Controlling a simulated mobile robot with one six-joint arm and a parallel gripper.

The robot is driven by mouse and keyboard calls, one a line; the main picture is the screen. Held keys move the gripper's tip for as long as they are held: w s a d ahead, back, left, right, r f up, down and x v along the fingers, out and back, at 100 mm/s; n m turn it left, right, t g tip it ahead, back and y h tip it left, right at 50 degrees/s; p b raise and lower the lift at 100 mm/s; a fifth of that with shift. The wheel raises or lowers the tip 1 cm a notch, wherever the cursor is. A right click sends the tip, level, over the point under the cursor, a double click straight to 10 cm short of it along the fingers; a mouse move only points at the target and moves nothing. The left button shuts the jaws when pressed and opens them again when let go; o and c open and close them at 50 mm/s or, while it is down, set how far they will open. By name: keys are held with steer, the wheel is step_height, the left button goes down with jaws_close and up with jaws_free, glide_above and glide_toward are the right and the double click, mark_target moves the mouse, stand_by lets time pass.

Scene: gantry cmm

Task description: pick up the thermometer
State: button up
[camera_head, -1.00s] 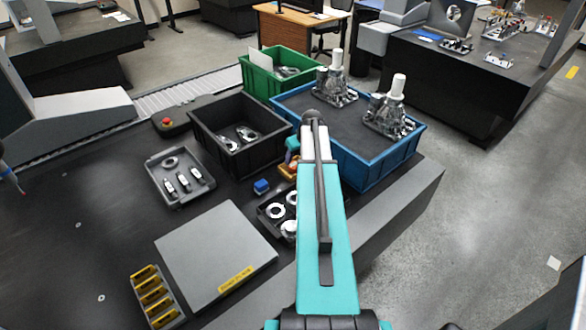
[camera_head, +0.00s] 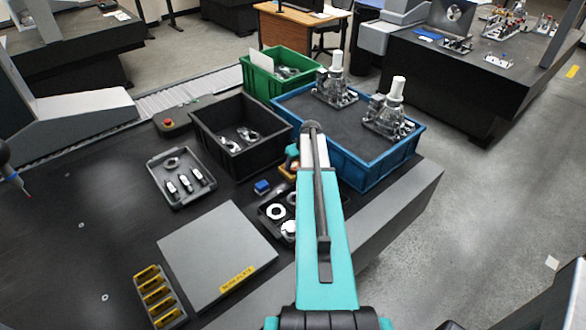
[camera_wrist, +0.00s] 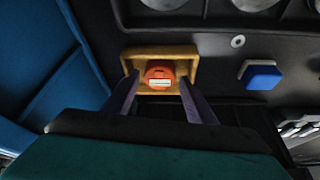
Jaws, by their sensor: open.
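An orange, round-topped thing with a white display strip, which looks like the thermometer (camera_wrist: 160,76), sits in a tan wooden-looking holder (camera_wrist: 186,56) in the wrist view. My gripper (camera_wrist: 160,88) is open, with one purple finger on each side of it and nothing visibly gripped. I cannot tell whether the fingers touch it or how far above it they are. In the head view the holder (camera_head: 288,168) shows only partly, beside my arm. There my gripper is mostly hidden behind the arm, and the thermometer cannot be clearly made out.
A blue tote (camera_head: 364,174) with two metal assemblies stands close right of the holder in the head view. A black bin (camera_head: 212,147) is at the left. A small blue block (camera_head: 262,187) and a black tray of rings (camera_head: 265,224) lie nearby.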

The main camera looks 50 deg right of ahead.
steer(key=shift+x, duration=0.95)
steer(key=shift+c, duration=0.2)
steer(key=c, duration=0.8)
steer(key=shift+r, duration=0.15)
steer(key=shift+r+b, duration=0.55)
steer(key=shift+r, duration=0.5)
steer(key=s+a+r+b, duration=0.1)
steer(key=s, duration=0.4)
steer(key=s+a+b, duration=0.1)
steer(key=s+b, duration=0.1)
steer(key=s, duration=0.3)
steer(key=s+a+r+b, duration=0.1)
steer(key=s+a+b, duration=0.1)
steer(key=s, duration=0.3)
steer(key=shift+s+r, duration=0.2)
steer(key=shift+r, duration=0.15)
